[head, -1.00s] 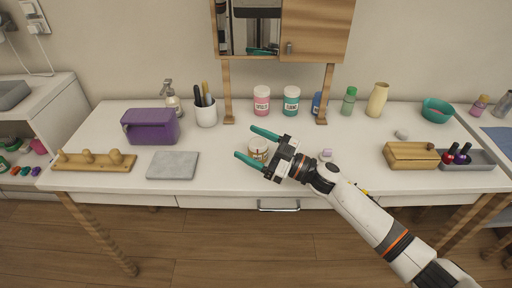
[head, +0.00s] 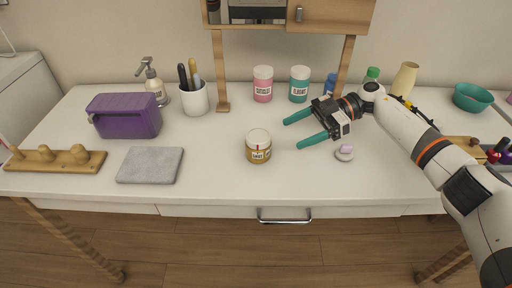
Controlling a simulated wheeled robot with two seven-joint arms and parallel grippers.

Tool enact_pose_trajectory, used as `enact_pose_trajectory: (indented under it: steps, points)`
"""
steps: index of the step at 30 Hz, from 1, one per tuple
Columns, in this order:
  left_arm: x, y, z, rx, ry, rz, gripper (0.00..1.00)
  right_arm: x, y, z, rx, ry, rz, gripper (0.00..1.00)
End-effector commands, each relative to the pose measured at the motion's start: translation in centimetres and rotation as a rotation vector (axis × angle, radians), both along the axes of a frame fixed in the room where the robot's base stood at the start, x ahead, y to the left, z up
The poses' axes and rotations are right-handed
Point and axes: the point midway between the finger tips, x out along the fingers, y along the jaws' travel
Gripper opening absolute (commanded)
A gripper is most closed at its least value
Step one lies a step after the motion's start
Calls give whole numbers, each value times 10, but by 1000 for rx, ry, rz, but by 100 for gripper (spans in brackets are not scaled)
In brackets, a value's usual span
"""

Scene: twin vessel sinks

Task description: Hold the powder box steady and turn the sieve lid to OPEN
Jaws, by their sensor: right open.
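The powder box (head: 258,153) looks to be the small round jar with a tan body, white label and pale lid, upright near the middle of the white table. The lid's markings are too small to read. My right gripper (head: 291,133) is open and empty, to the right of the jar and apart from it, its teal fingers pointing left. My left gripper is not in view.
A small grey dish (head: 345,155) with a pinkish piece lies right of the jar. A grey slab (head: 150,165), purple box (head: 125,117) and wooden peg stand (head: 58,159) are left. Pink (head: 263,86) and teal (head: 299,86) jars stand behind. Table front near the jar is clear.

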Motion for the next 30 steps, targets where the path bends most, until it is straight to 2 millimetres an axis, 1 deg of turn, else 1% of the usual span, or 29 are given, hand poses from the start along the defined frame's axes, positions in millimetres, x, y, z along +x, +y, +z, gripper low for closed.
enact_pose_trajectory:
  steps: [4,7,11,15,17,18,24,30]
  points:
    - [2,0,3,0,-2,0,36,-2,6,-3,1,0,2,72]
    - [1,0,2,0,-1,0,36,-5,15,-6,1,0,2,72]
    - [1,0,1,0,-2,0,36,-11,32,-12,3,0,3,72]
    - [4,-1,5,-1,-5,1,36,-17,52,-18,2,0,3,72]
    - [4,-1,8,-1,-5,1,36,-18,59,-19,2,-1,2,72]
    - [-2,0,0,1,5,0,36,-19,61,-18,2,0,0,72]
    - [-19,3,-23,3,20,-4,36,-24,77,-23,2,0,1,72]
    - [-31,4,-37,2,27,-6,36,-27,88,-28,2,-1,1,72]
